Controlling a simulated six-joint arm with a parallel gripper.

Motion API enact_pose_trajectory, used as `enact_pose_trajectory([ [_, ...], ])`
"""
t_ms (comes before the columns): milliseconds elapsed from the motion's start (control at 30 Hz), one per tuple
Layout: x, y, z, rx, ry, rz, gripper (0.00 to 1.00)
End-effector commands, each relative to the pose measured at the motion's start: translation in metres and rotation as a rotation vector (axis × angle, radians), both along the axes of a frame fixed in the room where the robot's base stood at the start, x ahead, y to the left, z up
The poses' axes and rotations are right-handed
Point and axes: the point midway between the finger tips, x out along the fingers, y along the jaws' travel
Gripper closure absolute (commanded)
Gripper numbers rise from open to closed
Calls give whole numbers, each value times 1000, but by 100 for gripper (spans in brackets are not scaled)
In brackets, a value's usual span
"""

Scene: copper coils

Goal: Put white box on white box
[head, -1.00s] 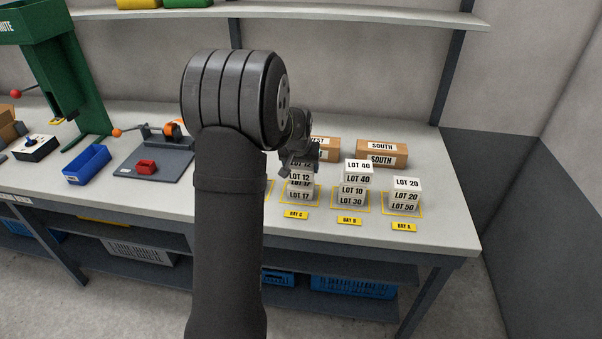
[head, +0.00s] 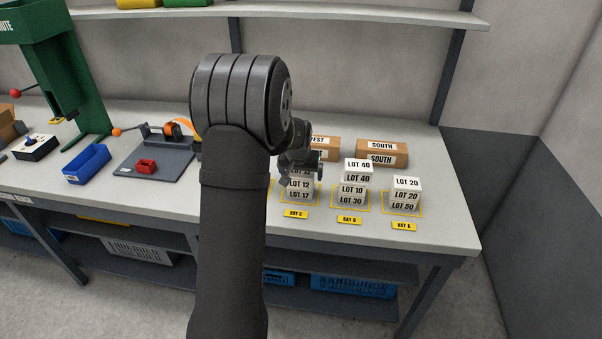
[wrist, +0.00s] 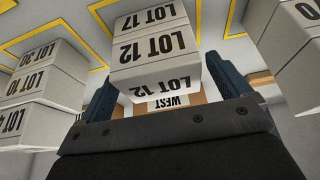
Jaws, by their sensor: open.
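The white LOT 12 box (head: 300,184) sits on the white LOT 17 box (head: 299,196) at bay C, with no gap visible. In the wrist view the LOT 12 box (wrist: 158,62) fills the space between my fingers, and part of the LOT 17 box (wrist: 150,17) shows beyond it. My gripper (wrist: 165,85) is open, with one finger on either side of the LOT 12 box. In the head view my gripper (head: 296,178) is at the top of this stack and partly hides the upper box. Whether the fingers touch it, I cannot tell.
White stacks stand close by to the right: LOT 40 (head: 357,178) on lower boxes at bay B, and LOT 20 (head: 406,195) on LOT 50 at bay A. Brown SOUTH (head: 382,153) and WEST (head: 328,145) boxes stand behind. Another white stack (wrist: 292,40) is close at the wrist view's right.

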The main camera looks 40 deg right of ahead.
Motion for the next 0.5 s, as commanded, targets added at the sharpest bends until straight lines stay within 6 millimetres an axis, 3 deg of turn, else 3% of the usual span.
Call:
enact_pose_trajectory([
  [167, -3, 3, 17, -2, -2, 0, 6],
  [500, -21, 21, 78, -4, -4, 0, 6],
])
